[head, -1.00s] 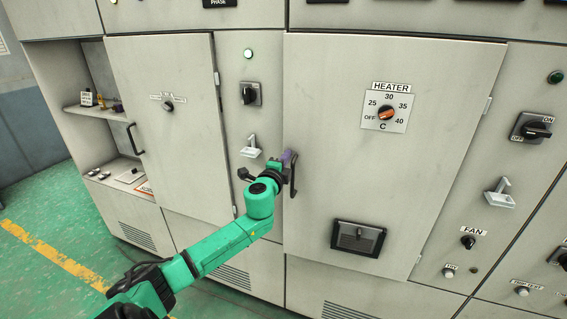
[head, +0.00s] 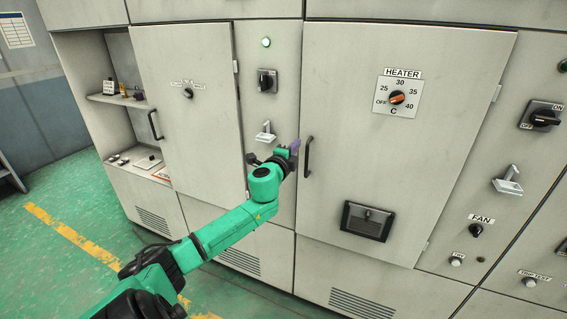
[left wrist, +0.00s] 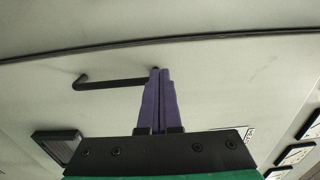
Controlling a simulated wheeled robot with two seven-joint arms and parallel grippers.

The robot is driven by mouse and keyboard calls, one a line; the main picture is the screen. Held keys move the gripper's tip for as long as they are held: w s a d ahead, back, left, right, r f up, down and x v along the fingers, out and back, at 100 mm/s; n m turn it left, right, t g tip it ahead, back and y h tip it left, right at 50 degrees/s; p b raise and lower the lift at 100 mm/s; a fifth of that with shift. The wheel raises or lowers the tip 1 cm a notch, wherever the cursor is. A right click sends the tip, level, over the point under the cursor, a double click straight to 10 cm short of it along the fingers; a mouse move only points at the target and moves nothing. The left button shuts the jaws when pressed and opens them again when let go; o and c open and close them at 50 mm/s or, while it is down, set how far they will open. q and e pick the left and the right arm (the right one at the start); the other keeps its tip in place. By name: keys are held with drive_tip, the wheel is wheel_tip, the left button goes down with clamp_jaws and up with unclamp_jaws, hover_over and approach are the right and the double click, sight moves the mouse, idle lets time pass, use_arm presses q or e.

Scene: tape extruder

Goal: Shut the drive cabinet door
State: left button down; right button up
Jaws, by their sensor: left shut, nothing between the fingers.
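A large pale grey cabinet door (head: 400,190) with a HEATER dial fills the middle right of the head view. It looks flush with its frame, though a small gap cannot be ruled out. Its black bar handle (head: 308,157) is near the left edge; it also shows in the left wrist view (left wrist: 115,83). My left gripper (head: 294,147) has purple fingers, shut and empty, just left of the handle. In the left wrist view the fingertips (left wrist: 158,72) overlap one handle end; contact cannot be told. No drive label is readable.
A narrow panel (head: 272,110) with a green lamp, black switch and small hook lies between the doors. Open shelves (head: 125,100) are at the far left. More switches (head: 542,118) sit at right. The green floor (head: 60,200) at lower left is clear.

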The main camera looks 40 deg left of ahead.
use_arm(q)
drive_tip(key=b+v, duration=0.1)
drive_tip(key=v, duration=0.6)
drive_tip(key=shift+s+f+b, duration=0.3)
drive_tip(key=shift+s+b, duration=0.05)
drive_tip(key=shift+s, duration=0.05)
use_arm(e)
drive_tip(key=shift+w+a+f, duration=0.2)
drive_tip(key=shift+a+f, duration=0.05)
drive_tip(key=shift+f, duration=0.2)
drive_tip(key=shift+w+a+f, duration=0.2)
drive_tip(key=shift+a+f, duration=0.05)
drive_tip(key=shift+f, duration=0.2)
